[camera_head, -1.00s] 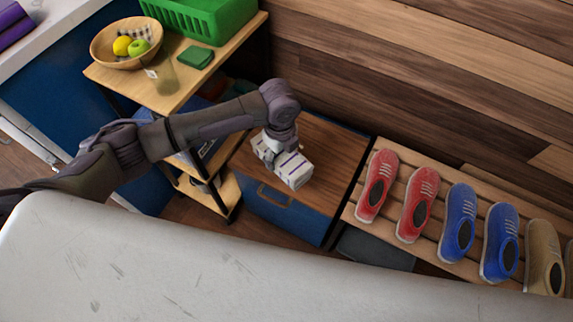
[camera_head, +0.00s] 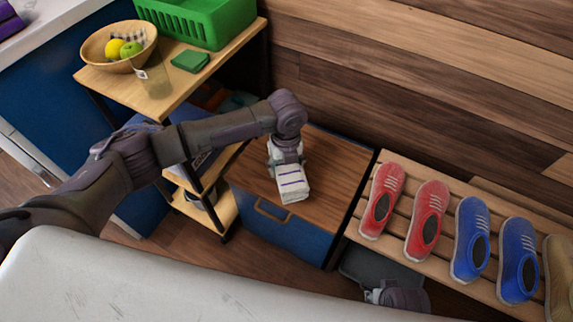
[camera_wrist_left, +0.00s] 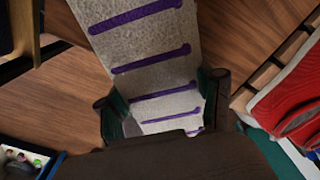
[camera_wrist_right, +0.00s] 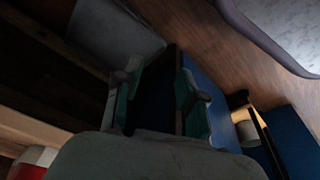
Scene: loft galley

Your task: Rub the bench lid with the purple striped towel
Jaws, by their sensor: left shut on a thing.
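The towel (camera_head: 291,184) is a folded white bundle with purple stripes. It lies flat on the brown wooden bench lid (camera_head: 332,170), the top of a blue box with a bar handle. My left gripper (camera_head: 286,160) is shut on its far end. In the left wrist view the towel (camera_wrist_left: 150,65) runs out from between the fingers (camera_wrist_left: 165,110), with lid wood on both sides. My right gripper (camera_wrist_right: 157,98) is open and empty in its wrist view, low beside the blue box front.
A slatted shoe rack with red shoes (camera_head: 381,201) and blue shoes (camera_head: 470,238) stands right of the bench. At left is a wooden cart (camera_head: 165,85) with a fruit bowl (camera_head: 92,48) and a green basket (camera_head: 200,20). A plank wall closes the back.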

